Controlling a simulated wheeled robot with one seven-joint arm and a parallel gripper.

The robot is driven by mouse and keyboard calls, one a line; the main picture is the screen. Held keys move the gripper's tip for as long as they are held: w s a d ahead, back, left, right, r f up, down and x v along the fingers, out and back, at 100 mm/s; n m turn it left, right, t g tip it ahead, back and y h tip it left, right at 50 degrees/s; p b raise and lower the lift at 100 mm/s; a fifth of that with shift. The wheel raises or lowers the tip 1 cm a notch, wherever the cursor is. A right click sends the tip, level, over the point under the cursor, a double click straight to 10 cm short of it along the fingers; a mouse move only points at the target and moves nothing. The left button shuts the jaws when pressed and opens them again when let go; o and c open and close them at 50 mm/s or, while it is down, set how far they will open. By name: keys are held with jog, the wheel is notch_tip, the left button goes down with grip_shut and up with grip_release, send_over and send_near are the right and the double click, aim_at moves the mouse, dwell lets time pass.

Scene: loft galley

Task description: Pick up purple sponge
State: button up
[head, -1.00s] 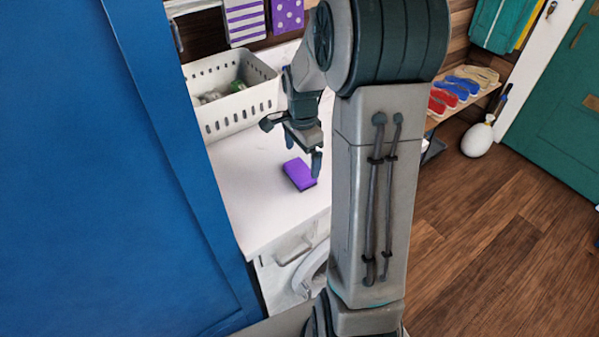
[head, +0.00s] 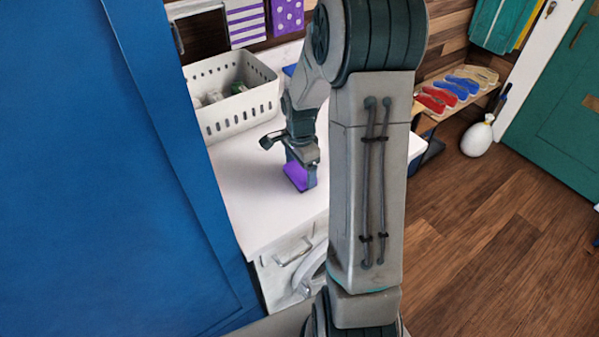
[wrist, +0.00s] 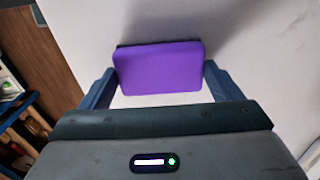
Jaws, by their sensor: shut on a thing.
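The purple sponge (head: 297,177) is on or just above the white counter, below my wrist; the head view does not show clearly whether it touches the surface. In the wrist view the sponge (wrist: 160,68) is a flat purple block with a dark edge along its far side. My gripper (head: 300,180) is shut on the sponge, with one finger at each short end. In the wrist view my gripper (wrist: 157,82) has its blue-grey fingers at the sponge's left and right ends.
A white perforated basket (head: 237,112) with items in it stands at the back of the counter (head: 240,195). A large blue panel (head: 90,170) blocks the left side. A shelf with coloured shoes (head: 450,90) is at the right. The counter's front left is clear.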

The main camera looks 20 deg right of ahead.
aim_at(300, 170)
jog(key=shift+r, duration=0.15)
jog(key=shift+w+r+b, duration=0.1)
jog(key=shift+r+b, duration=0.2)
jog(key=shift+r, duration=0.35)
notch_tip(300, 170, up, 3)
jog(key=shift+d+f+b, duration=0.1)
jog(key=shift+f+b, duration=0.05)
jog(key=shift+b, duration=0.2)
jog(key=s+d+r+b, duration=0.2)
jog(key=s+d+r, duration=0.3)
jog(key=d, duration=0.5)
jog(key=shift+s+d+r, duration=0.15)
jog(key=shift+r, duration=0.75)
jog(key=o, duration=0.4)
jog(key=c, duration=0.3)
